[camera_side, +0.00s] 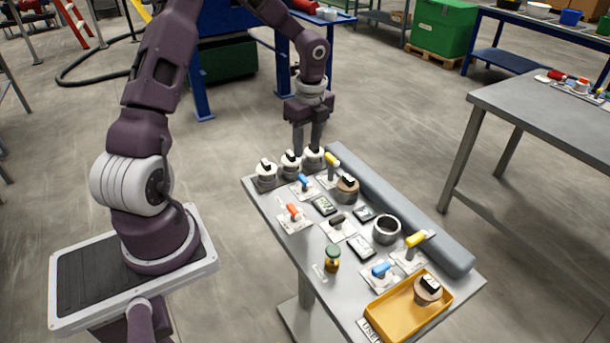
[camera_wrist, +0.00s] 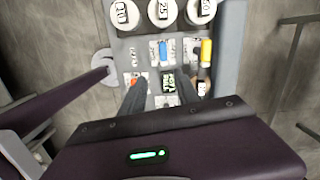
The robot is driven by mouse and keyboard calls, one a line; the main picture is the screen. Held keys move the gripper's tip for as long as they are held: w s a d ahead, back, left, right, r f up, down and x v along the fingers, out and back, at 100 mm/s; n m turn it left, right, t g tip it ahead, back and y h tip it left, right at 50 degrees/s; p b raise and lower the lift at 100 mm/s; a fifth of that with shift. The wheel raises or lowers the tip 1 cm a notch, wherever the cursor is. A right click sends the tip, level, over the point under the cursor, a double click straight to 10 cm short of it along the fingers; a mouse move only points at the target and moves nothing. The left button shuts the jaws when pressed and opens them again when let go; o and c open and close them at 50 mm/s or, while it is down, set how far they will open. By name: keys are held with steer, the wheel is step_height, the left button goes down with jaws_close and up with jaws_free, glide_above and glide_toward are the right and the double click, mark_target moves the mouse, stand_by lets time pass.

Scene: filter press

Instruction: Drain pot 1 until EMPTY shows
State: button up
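My gripper (camera_side: 307,143) points down over the far end of the grey table, its two fingers apart and nothing between them. In the wrist view my gripper (camera_wrist: 162,85) frames a small display (camera_wrist: 168,81) with green characters too small to read. Three white-topped pots (camera_side: 290,161) stand in a row at the table's far end, with black-on-white number labels (camera_wrist: 163,10); I cannot tell which is pot 1. Near them are a blue-handled lever (camera_side: 303,180), a yellow-handled lever (camera_side: 332,159) and an orange-handled lever (camera_side: 292,210). I cannot read EMPTY on any display.
Nearer are another yellow lever (camera_side: 416,240), another blue lever (camera_side: 380,270) and a yellow tray (camera_side: 385,310) holding a pot. A grey padded bar (camera_side: 400,210) edges the right side.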

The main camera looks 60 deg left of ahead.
steer(key=m+h, duration=0.1)
glide_above(305, 179)
step_height(305, 179, down, 5)
steer(key=shift+d, duration=0.1)
steer(key=shift+m, duration=0.3)
step_height(305, 179, down, 8)
steer(key=shift+r, duration=0.25)
steer(key=shift+c, duration=0.2)
jaws_close()
